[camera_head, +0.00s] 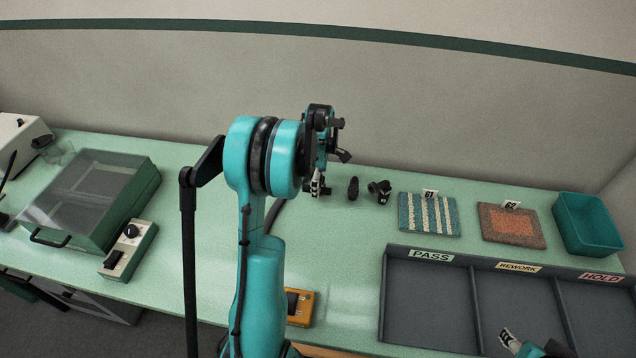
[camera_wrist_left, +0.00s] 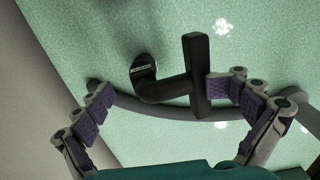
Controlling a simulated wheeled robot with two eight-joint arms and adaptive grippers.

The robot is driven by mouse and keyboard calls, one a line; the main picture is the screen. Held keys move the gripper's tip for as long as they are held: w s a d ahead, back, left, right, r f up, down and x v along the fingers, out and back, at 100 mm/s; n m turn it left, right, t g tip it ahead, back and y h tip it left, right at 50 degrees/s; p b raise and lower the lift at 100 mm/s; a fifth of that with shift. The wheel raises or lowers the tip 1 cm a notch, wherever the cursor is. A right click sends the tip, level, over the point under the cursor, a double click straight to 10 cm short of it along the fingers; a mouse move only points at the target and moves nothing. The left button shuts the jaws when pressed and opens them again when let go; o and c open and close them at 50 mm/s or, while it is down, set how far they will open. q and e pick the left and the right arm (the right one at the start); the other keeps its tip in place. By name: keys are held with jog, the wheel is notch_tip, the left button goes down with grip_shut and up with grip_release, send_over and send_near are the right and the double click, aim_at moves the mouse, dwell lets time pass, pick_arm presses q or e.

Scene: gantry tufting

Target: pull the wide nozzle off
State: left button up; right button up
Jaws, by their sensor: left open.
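In the left wrist view, a black wand with a wide bar-shaped nozzle (camera_wrist_left: 197,75) lies between the fingers of my left gripper (camera_wrist_left: 160,91). The bar is close to the right-hand finger; I cannot tell if they touch. An elbow joins the bar to a round, labelled end (camera_wrist_left: 143,67). The left-hand finger stands clear, so the gripper is open. In the head view my left gripper (camera_head: 318,186) is over the rear of the bench, mostly hidden by its own arm. My right gripper (camera_head: 510,341) shows only partly at the bottom right; its jaws are unclear.
Two small black parts (camera_head: 354,187) (camera_head: 379,191) stand right of my left gripper. Carpet samples 61 (camera_head: 429,215) and 62 (camera_head: 512,226) and a teal bin (camera_head: 586,224) lie further right. A sorting tray (camera_head: 430,272) is in front. An orange box (camera_head: 300,307) sits near my arm.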

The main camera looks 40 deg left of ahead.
pick_arm(q)
jog(key=shift+w+f, duration=0.1)
jog(key=shift+f, duration=0.1)
pick_arm(e)
jog(key=shift+w+f, duration=0.1)
pick_arm(q)
jog(key=shift+f, duration=0.1)
pick_arm(e)
jog(key=shift+w+a, duration=0.15)
pick_arm(q)
jog(key=c, duration=1.7)
jog(key=shift+f, duration=0.1)
jog(key=shift+c, duration=0.7)
pick_arm(e)
jog(key=shift+w+a, duration=0.1)
jog(key=shift+w, duration=0.05)
